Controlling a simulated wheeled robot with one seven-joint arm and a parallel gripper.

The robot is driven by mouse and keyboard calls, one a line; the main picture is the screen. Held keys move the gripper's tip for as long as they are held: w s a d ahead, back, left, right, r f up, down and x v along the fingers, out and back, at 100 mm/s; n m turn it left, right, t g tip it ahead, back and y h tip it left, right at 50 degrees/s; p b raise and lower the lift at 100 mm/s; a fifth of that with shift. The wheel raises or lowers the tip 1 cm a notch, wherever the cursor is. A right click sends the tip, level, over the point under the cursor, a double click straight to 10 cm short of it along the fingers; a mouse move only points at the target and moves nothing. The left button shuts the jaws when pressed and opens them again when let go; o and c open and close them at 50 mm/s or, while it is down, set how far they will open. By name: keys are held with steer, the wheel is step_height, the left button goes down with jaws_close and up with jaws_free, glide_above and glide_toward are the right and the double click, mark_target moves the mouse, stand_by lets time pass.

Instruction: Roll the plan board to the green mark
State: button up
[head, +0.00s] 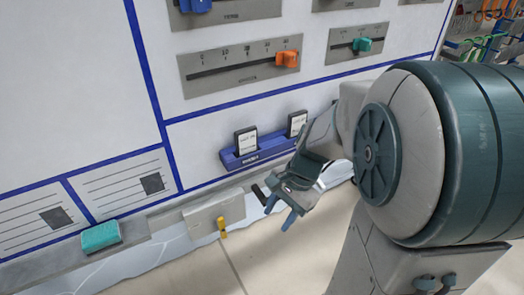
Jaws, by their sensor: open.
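The plan board (75,75) is a large white upright panel with blue lines. It fills the left and middle of the head view, and its right edge runs down from the upper right. My gripper (274,208) is open, low in front of the board's bottom edge, just right of a grey plate (210,215) with a small yellow piece (222,228) hanging from it. I see nothing between the fingers. I cannot tell whether a finger touches the board. No green mark on the floor shows in this view.
The board carries sliders with an orange knob (287,60) and a teal knob (362,44), and a blue holder (255,153) with two cards. A teal block (101,236) lies on the bottom ledge. Pale floor (265,255) lies open in front. Colourful racks (490,40) stand behind at right.

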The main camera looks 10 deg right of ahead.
steer(key=w+d+f+m+t+y+b, duration=0.25)
steer(key=w+f+m+y, duration=0.2)
steer(key=f+m, duration=0.35)
steer(key=w+d+f+m+t+y+b, duration=0.2)
steer(key=w+d+f+m+y+b, duration=0.25)
steer(key=m, duration=0.55)
steer(key=w+d+f+m+t+h+b, duration=0.25)
steer(key=w+d+f+m+t, duration=0.25)
steer(key=d+f+m+t, duration=0.85)
steer(key=w+a+r+m+g+b, duration=0.2)
steer(key=w+a+r+m+g, duration=0.1)
steer(key=w+a, duration=0.6)
steer(key=shift+w+a+r, duration=0.35)
steer(key=shift+w+r, duration=0.1)
steer(key=shift+w, duration=0.45)
jaws_close()
